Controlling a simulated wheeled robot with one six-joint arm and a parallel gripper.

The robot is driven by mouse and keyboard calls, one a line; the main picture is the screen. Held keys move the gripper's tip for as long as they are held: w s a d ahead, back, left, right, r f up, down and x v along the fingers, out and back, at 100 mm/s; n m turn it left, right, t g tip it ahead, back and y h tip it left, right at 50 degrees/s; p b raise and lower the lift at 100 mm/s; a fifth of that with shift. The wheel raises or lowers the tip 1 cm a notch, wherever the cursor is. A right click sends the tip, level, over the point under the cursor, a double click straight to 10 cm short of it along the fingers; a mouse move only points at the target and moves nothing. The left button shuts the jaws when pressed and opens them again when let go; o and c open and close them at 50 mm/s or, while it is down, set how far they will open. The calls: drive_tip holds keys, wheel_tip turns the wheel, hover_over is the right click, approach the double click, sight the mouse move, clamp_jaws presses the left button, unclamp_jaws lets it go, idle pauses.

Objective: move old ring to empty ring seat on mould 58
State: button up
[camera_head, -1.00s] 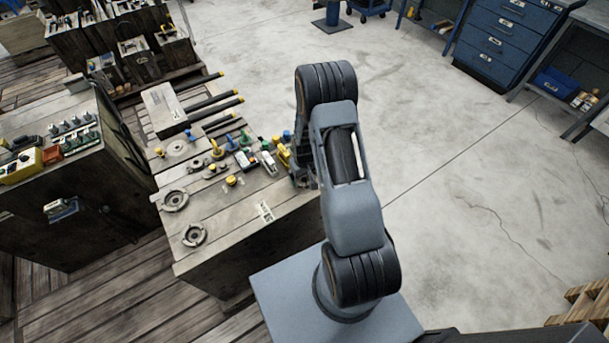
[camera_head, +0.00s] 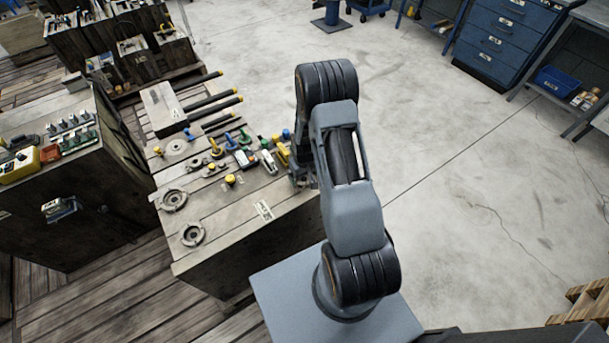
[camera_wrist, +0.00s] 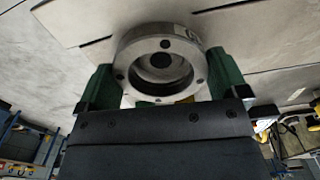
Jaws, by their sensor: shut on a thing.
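A grey metal ring (camera_wrist: 122,54) with dark bolt holes shows in the wrist view, held between the green-padded fingers of my gripper (camera_wrist: 160,85). My gripper is shut on it. In the head view my arm hides most of the gripper and the ring, at the right edge of the near wooden mould block (camera_head: 235,215). Round ring-shaped fittings sit on the block's top: one at its left edge (camera_head: 173,200), one at the front left (camera_head: 192,234), and a flatter one behind (camera_head: 177,148). The block's white label (camera_head: 264,210) is too small to read.
Coloured clamps and knobs (camera_head: 245,157) crowd the block's back right. Dark rods (camera_head: 212,104) stick out from a block behind. Another block with a yellow box (camera_head: 20,165) stands at the left. Open concrete floor (camera_head: 460,170) lies to the right; blue drawers (camera_head: 508,40) stand beyond.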

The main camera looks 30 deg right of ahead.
drive_tip(key=shift+f+b, duration=0.55)
drive_tip(key=shift+b, duration=0.15)
idle(1.3)
drive_tip(key=o, duration=0.9)
drive_tip(key=shift+o, duration=0.2)
wheel_tip(320, 180, up, 14)
drive_tip(key=s+a+r+t, duration=0.2)
drive_tip(key=s+a+r, duration=0.2)
drive_tip(key=s+r, duration=0.4)
drive_tip(key=s+a+r+t, duration=0.2)
drive_tip(key=s+a+r, duration=0.3)
drive_tip(key=r, duration=0.5)
drive_tip(key=s, duration=0.2)
drive_tip(key=shift+s+a+r+b, duration=0.25)
drive_tip(key=shift+s+r+b, duration=0.05)
drive_tip(key=shift+s+b, duration=0.05)
